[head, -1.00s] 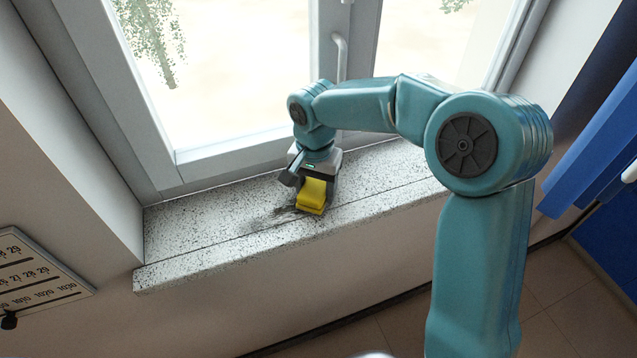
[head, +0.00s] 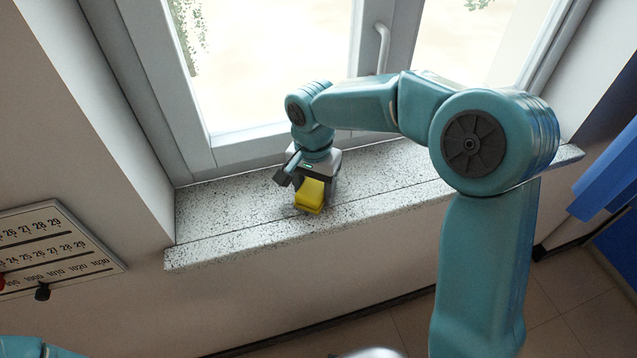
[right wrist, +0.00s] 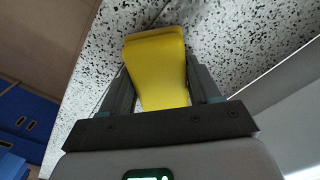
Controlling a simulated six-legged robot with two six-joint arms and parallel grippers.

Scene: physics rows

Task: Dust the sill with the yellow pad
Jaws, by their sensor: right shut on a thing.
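The yellow pad (head: 309,196) is held between the fingers of my right gripper (head: 307,187), over the left half of the speckled sill (head: 225,222). Its lower end appears to rest on the sill near the front. In the right wrist view the pad (right wrist: 158,70) sits between both fingers, with the speckled sill (right wrist: 240,35) behind it. No dark smudge shows on the visible sill in the head view; the part under the pad and gripper is hidden. My left gripper is out of view; only a bit of my left arm shows at the lower left.
The window frame (head: 265,150) with a handle (head: 382,48) rises behind the sill. A wall closes the sill's left end. A calendar-like number board (head: 55,250) hangs at the left. A blue object (head: 605,175) stands at the right.

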